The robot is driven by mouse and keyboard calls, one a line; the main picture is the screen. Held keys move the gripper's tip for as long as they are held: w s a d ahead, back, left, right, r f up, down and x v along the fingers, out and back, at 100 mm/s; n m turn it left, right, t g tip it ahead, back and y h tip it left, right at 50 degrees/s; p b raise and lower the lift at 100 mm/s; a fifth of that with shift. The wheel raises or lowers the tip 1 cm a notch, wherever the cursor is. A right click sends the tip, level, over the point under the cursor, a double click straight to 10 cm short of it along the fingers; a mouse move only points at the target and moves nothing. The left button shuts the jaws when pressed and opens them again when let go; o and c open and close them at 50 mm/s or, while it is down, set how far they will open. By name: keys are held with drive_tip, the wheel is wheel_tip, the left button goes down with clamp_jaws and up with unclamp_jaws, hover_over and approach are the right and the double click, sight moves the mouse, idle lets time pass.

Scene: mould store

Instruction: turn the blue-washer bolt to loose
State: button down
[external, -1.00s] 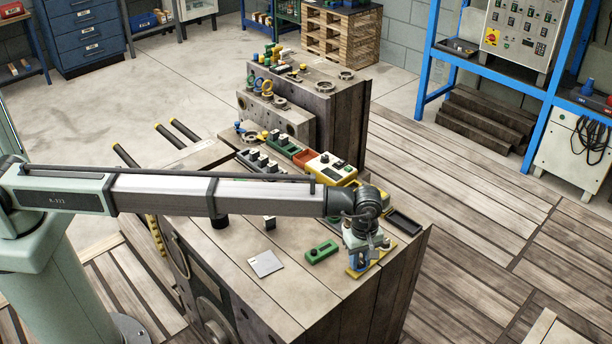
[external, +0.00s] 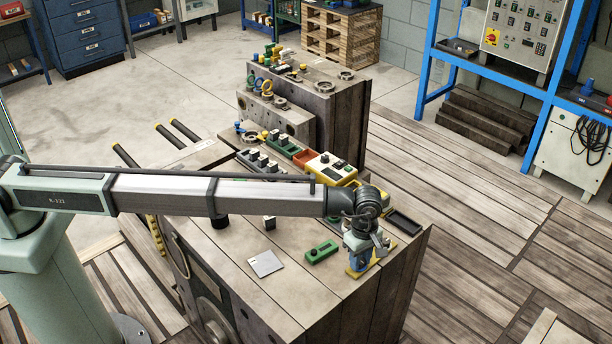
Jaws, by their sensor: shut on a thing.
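My gripper (external: 357,262) points down at the right front part of the mould block's top (external: 300,290), over a yellow plate (external: 352,273). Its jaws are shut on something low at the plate. Blue shows at the fingers, but I cannot tell whether it is the washer or part of the gripper. The bolt itself is hidden by the gripper and too small to make out, so its turn position cannot be read.
A green slotted piece (external: 321,252) and a pale square plate (external: 266,263) lie to the left of my gripper. A black tray (external: 404,223) lies behind it to the right. A yellow-and-white device (external: 331,167) stands farther back.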

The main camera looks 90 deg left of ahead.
drive_tip(key=c, duration=0.8)
unclamp_jaws()
drive_tip(key=shift+f, duration=0.1)
drive_tip(key=shift+c, duration=0.2)
drive_tip(key=shift+r, duration=0.2)
wheel_tip(320, 180, up, 14)
drive_tip(key=shift+f, duration=0.25)
